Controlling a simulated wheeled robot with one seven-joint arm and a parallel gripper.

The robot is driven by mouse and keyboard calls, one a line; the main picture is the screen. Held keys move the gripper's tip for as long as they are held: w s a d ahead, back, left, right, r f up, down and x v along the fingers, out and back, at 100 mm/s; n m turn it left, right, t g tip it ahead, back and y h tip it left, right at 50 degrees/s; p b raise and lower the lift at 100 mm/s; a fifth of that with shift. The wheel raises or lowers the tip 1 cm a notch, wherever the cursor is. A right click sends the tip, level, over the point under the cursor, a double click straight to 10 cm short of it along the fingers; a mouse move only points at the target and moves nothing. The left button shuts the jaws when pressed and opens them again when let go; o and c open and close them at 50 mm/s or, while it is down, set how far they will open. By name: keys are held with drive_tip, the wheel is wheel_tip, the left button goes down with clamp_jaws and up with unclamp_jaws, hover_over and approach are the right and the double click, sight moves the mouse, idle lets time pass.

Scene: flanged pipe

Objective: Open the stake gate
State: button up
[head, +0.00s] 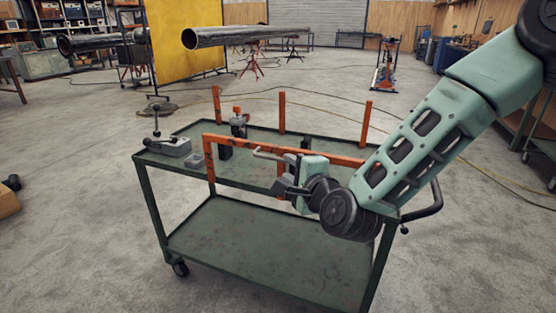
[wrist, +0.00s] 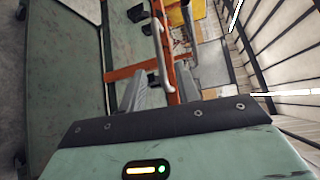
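The stake gate (head: 285,148) is an orange bar frame standing upright along the near side of a green cart (head: 262,270). A pale grey handle (head: 268,155) is fixed to its top bar. In the wrist view the gate (wrist: 133,70) and the handle (wrist: 158,45) run ahead of my gripper. My gripper (head: 283,188) is at the near side of the gate, close to the handle. In the wrist view the fingers of my gripper (wrist: 160,88) are apart, with the handle's near end in line with the gap. Contact cannot be told. My arm hides the gate's right end.
A grey clamp fixture (head: 170,146) sits on the cart's left corner. Orange stakes (head: 282,112) rise along the cart's far edge. A dark push handle (head: 428,205) curves out at the cart's right. The concrete floor left of the cart is mostly clear.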

sight(280, 160)
drive_tip(key=x, duration=0.7)
drive_tip(key=shift+w, duration=0.2)
clamp_jaws()
